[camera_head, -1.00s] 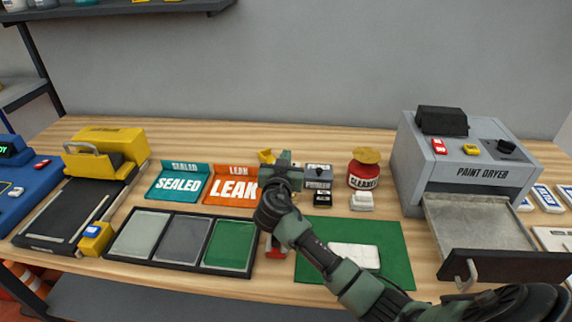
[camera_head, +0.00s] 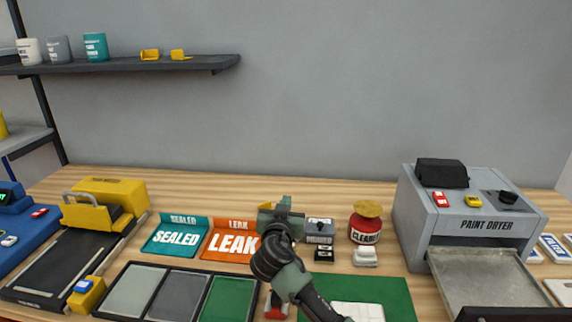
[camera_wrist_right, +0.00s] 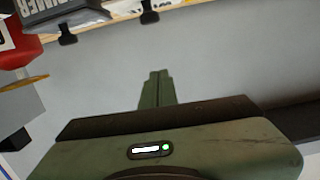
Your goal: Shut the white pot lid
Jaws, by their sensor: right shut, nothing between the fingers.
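A white pot (camera_head: 29,51) stands upright at the left end of the dark wall shelf, beside a grey pot and a teal pot. It is small in the head view, and I cannot tell how its lid sits. My right gripper (camera_head: 283,205) is far from it, above the middle of the bench beside the orange LEAK tray. In the right wrist view its fingers (camera_wrist_right: 156,88) are together and empty. My left gripper is in neither view.
The shelf (camera_head: 150,66) also holds yellow scoops (camera_head: 150,55). On the bench are a red cleaner jar (camera_head: 364,230), a grey paint dryer (camera_head: 487,225) with its drawer out, and a yellow-and-black machine (camera_head: 105,200). The wall space between shelf and bench is clear.

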